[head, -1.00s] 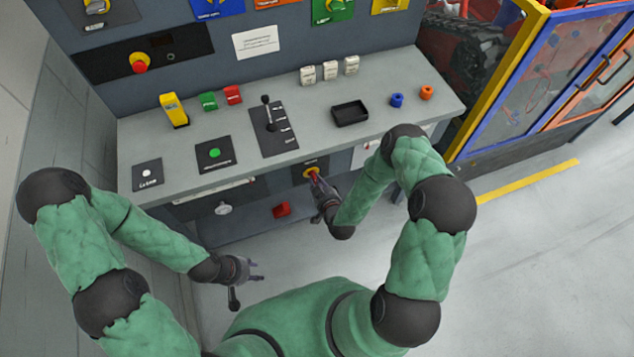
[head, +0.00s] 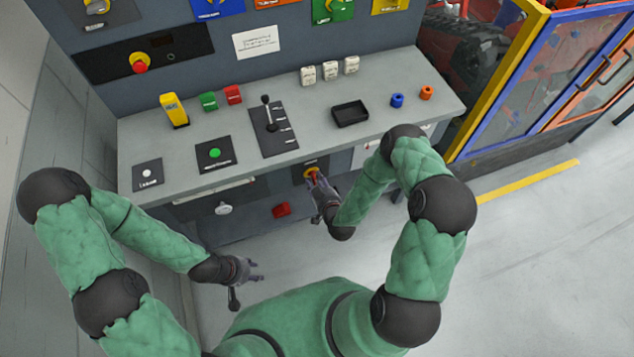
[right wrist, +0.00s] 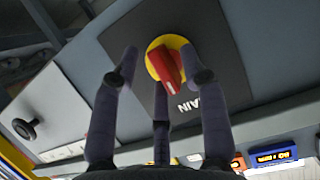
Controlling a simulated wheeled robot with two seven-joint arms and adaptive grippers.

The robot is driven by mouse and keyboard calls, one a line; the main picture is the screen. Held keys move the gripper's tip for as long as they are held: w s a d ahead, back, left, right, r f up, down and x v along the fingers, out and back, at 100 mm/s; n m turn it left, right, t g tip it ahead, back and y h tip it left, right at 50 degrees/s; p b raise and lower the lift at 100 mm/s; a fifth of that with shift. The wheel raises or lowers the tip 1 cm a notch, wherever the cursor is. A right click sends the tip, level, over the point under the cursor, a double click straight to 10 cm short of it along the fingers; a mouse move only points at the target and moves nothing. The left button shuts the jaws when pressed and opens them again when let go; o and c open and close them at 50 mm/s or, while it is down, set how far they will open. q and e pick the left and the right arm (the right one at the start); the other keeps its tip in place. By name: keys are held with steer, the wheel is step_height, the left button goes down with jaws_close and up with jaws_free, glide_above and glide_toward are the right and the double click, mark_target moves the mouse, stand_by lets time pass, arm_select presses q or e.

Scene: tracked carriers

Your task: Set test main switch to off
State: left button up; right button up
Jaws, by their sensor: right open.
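The main switch is a red handle on a round yellow plate, on a dark panel lettered "MAIN" on the desk's front face. In the head view the switch (head: 311,172) is partly covered by my right gripper (head: 318,184). In the right wrist view the red handle (right wrist: 166,68) stands tilted, between the fingertips of my right gripper (right wrist: 160,85). The fingers are open around the handle; I cannot tell whether any touches it. My left gripper (head: 255,270) is open and empty in front of the desk, low on the left.
The desk top (head: 330,145) bears a lever (head: 268,115), a green button (head: 214,153) and a black tray (head: 350,113). A yellow-blue fenced cell (head: 510,90) stands to the right.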

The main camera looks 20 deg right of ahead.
steer(key=v, duration=1.2)
stand_by(0.3)
steer(key=s+a+f+g+y, duration=0.2)
steer(key=a+f+g+y, duration=0.1)
steer(key=a+f+g, duration=0.3)
steer(key=s+a+r+m+g+y, duration=0.1)
steer(key=s+a+m+g, duration=0.1)
steer(key=s+g, duration=0.5)
steer(key=s+a, duration=0.1)
steer(key=s, duration=0.1)
steer(key=shift+s+a, duration=0.3)
steer(key=shift+a, duration=0.05)
stand_by(2.1)
